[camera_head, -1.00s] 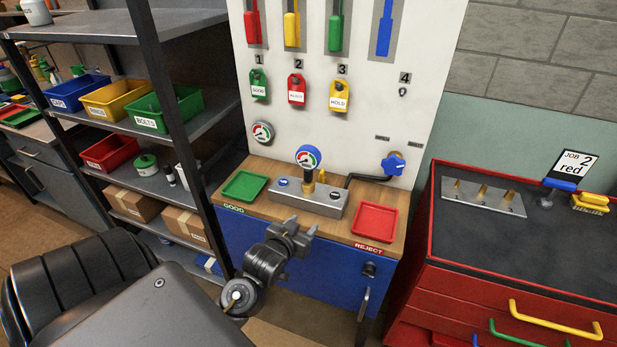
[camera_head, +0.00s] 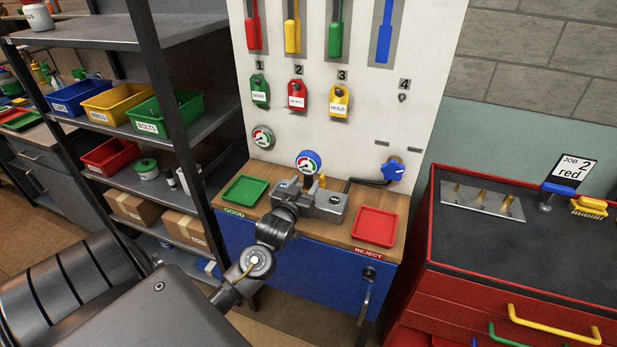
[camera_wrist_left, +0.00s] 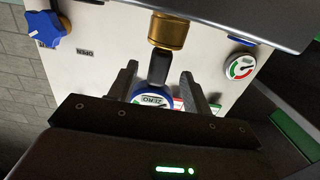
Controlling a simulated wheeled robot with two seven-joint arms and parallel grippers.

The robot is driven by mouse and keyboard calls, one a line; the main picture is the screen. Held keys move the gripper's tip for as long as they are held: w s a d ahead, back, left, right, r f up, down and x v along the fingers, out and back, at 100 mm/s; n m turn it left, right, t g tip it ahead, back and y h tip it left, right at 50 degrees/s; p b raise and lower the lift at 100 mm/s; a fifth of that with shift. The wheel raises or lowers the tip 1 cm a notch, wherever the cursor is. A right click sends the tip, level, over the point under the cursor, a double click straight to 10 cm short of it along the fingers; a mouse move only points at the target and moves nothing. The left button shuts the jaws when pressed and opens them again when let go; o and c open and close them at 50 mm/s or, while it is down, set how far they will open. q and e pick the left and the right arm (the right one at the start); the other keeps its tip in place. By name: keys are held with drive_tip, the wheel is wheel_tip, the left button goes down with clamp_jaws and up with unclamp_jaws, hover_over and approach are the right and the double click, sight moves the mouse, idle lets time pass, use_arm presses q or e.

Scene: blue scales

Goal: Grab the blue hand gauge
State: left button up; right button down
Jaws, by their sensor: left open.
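The blue-rimmed gauge (camera_head: 309,161) stands upright on the grey metal block (camera_head: 329,207) on the wooden bench top. In the left wrist view, the blue gauge (camera_wrist_left: 153,98) shows between my two fingers, partly hidden behind the gripper body; a dark stem and a brass fitting (camera_wrist_left: 167,30) show beyond it. My left gripper (camera_head: 297,188) is open, in front of the block and just below the gauge dial in the head view. In the left wrist view, the left gripper's fingers (camera_wrist_left: 157,86) are spread apart. Contact with the gauge cannot be told. My right gripper is not in view.
A green tray (camera_head: 245,190) lies left of the block and a red tray (camera_head: 374,226) right of it. A blue valve knob (camera_head: 393,171) and a wall gauge (camera_head: 263,137) are on the white panel behind. A red cabinet (camera_head: 525,235) stands to the right.

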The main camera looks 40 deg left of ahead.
sight(307, 180)
use_arm(q)
drive_tip(key=shift+w+a+r, duration=0.1)
drive_tip(key=shift+w+r, duration=0.15)
drive_tip(key=shift+w, duration=0.1)
drive_tip(key=p+x, duration=0.1)
drive_tip(key=x, duration=0.2)
drive_tip(key=shift+w+p, duration=0.4)
drive_tip(key=shift+w+a+f, duration=0.15)
drive_tip(key=shift+w, duration=0.2)
drive_tip(key=shift+s, duration=0.1)
clamp_jaws()
